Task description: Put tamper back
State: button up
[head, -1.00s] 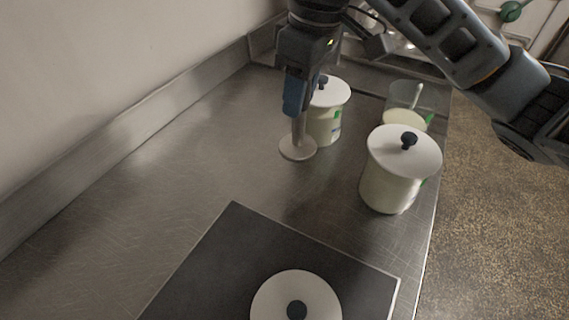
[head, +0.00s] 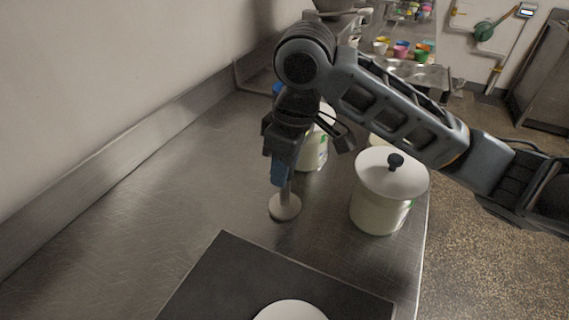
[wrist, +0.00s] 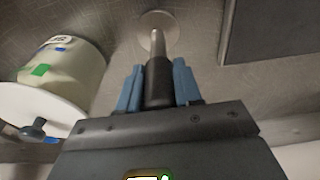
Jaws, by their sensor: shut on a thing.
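The tamper (head: 285,207) is held upright with its round pale disc facing down, over the steel counter between the canisters and the dark mat. I cannot tell whether the disc touches the counter. My gripper (head: 280,174) is shut on its handle. In the wrist view, the blue fingertips of my gripper (wrist: 158,85) flank the dark handle, and the tamper's metal shaft and disc (wrist: 158,32) show beyond it. The top of the handle is hidden by my gripper.
A white lidded canister (head: 383,205) stands right of the tamper near the counter's edge. Another canister (head: 314,154) stands behind my gripper, partly hidden. A dark mat (head: 232,275) with a white lid (head: 290,311) lies in front. The counter (head: 150,200) is clear at left.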

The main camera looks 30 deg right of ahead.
jog(key=shift+f, duration=0.1)
jog(key=o, duration=1)
jog(key=r, duration=0.4)
jog(key=s+r, duration=0.1)
jog(key=r, duration=0.3)
jog(key=d+r, duration=0.1)
jog(key=r, duration=0.3)
jog(key=shift+s+r, duration=0.1)
jog(key=shift+s, duration=0.1)
